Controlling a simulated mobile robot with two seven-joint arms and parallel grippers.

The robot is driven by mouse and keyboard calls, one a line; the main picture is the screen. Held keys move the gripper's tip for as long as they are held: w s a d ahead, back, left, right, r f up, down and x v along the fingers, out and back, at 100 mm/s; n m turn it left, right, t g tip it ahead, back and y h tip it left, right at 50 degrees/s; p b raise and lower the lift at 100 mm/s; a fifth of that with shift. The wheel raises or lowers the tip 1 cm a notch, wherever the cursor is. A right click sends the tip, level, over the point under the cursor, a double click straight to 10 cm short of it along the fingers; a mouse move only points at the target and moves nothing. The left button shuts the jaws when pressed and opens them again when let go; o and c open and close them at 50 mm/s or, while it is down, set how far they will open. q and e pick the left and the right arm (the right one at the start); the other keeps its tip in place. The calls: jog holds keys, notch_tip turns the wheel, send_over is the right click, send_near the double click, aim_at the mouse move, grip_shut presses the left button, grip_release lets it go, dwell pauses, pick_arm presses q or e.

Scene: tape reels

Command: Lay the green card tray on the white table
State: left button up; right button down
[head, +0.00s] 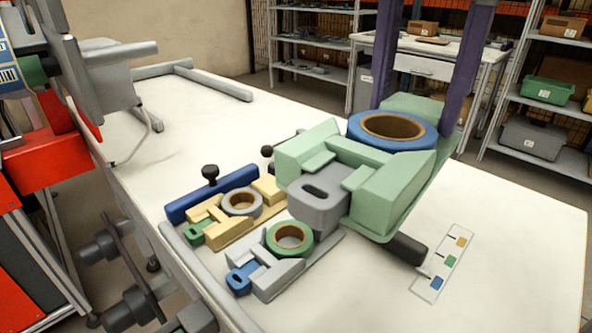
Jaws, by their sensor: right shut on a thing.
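The light green card tray (397,205) is held at the right centre of the head view. It carries a blue reel (433,138) with a brown core and a grey slotted piece at its front. It looks tilted and raised above the white table (500,240); its underside is hidden. My right gripper (413,106) comes down from the top edge, its two purple fingers shut on the tray's far end. My left gripper is not in view.
A yellow tray (234,230) with a grey reel and a grey tray (285,275) with a green reel lie left of the green tray. A blue bar (205,193) lies behind them. A marked label (442,262) is at right.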

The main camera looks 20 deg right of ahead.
jog(key=shift+f+m, duration=0.4)
notch_tip(320, 180, down, 16)
jog(key=b, duration=0.4)
notch_tip(320, 180, down, 4)
jog(key=shift+r+b, duration=0.25)
jog(key=shift+b, duration=0.1)
jog(key=shift+f, duration=0.2)
jog(key=shift+c, duration=0.5)
grip_release()
jog(key=shift+r, duration=0.1)
